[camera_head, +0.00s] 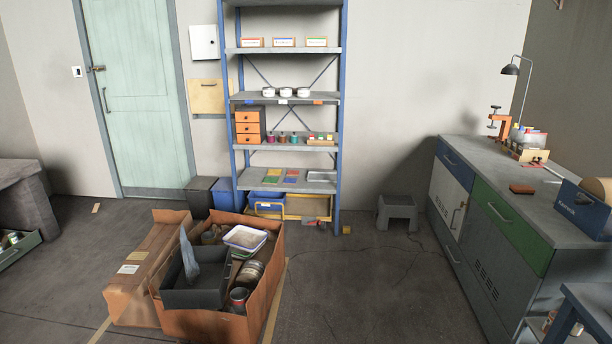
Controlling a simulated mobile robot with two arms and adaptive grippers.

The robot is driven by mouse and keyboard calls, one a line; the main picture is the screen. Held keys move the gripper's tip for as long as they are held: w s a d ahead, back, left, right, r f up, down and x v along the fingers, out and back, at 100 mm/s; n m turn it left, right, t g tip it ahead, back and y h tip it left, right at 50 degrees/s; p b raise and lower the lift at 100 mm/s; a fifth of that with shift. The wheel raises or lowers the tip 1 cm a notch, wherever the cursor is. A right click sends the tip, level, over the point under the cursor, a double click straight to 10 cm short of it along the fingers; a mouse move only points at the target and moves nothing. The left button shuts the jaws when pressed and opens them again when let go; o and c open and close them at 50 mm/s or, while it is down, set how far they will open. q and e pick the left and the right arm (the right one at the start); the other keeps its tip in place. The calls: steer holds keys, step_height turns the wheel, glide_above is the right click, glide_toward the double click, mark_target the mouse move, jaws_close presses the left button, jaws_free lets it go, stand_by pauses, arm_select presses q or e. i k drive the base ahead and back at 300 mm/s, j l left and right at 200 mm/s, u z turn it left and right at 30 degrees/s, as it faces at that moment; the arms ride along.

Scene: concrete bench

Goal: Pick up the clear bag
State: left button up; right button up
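I cannot pick out a clear bag for certain. A grey, pointed, sheet-like thing (189,258) stands up from a black bin (196,298) at the lower left; I cannot tell whether it is a bag. The black bin sits in an open brown cardboard box (262,300) on the floor. Small flat coloured packets (272,176) lie on the lower shelf, too small to identify. Neither of my grippers is in view.
The box also holds a white tray (245,237) and cans (238,297). A metal shelf unit (340,120) stands behind it. A grey step stool (397,211) stands by the wall. A workbench (490,170) lines the right. The floor between box and bench is clear.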

mark_target(193, 270)
steer(key=i+l, duration=0.1)
steer(key=i, duration=0.65)
steer(key=i+l+u, duration=0.1)
steer(key=i, duration=0.6)
